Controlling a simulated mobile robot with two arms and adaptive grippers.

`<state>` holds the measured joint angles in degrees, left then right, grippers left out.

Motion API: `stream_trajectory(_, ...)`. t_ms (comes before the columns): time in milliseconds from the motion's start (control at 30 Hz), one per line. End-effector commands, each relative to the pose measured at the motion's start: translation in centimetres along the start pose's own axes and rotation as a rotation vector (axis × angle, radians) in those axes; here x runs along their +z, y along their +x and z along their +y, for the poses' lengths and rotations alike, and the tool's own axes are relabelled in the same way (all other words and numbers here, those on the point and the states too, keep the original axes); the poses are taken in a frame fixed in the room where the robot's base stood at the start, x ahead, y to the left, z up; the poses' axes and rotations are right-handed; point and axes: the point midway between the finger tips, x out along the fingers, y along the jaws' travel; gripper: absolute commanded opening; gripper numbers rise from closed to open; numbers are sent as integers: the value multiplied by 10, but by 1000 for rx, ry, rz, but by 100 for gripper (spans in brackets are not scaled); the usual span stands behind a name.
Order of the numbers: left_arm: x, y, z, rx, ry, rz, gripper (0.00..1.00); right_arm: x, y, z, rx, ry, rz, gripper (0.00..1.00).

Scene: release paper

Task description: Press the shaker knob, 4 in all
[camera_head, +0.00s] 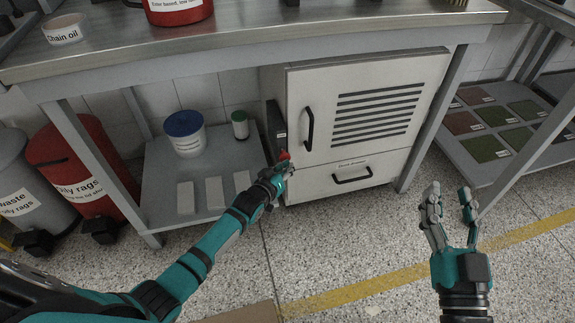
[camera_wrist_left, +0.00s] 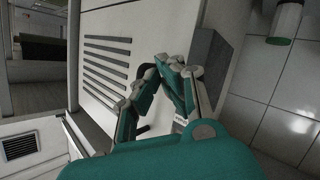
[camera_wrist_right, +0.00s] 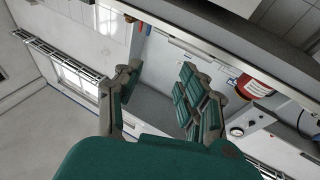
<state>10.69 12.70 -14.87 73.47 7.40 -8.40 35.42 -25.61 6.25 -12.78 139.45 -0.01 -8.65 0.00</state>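A red knob (camera_head: 284,155) shows on the lower front of a dark grey box (camera_head: 276,130) fixed to the left side of the white cabinet. My left gripper (camera_head: 283,172) is just below and in front of the knob. I cannot tell whether they touch. In the left wrist view my left gripper (camera_wrist_left: 163,66) has its fingertips together, with nothing visible between them. The grey box (camera_wrist_left: 209,62) is behind them there, and the knob is hidden. My right gripper (camera_head: 450,195) is open and empty over the floor at the right. It also shows open in the right wrist view (camera_wrist_right: 160,80).
The white cabinet (camera_head: 345,120) has a door handle (camera_head: 309,129) and a drawer handle (camera_head: 352,178) close to my left gripper. A lower shelf (camera_head: 155,160) holds a blue-lidded tub (camera_head: 185,133), a green-capped bottle (camera_head: 240,124) and pale blocks. The table (camera_head: 270,30) overhangs them.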

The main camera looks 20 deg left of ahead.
Motion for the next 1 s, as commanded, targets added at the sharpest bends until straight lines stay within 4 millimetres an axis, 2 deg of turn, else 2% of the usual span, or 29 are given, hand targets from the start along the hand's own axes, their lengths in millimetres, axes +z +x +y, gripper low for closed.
stream_trajectory(633,-4,0,0,0,0,6,0,-2,1,-1,-1,2,4,40)
stream_trajectory(1000,0,-5,3,0,-1,5,0,24,-4,3,7,-2,-142,40)
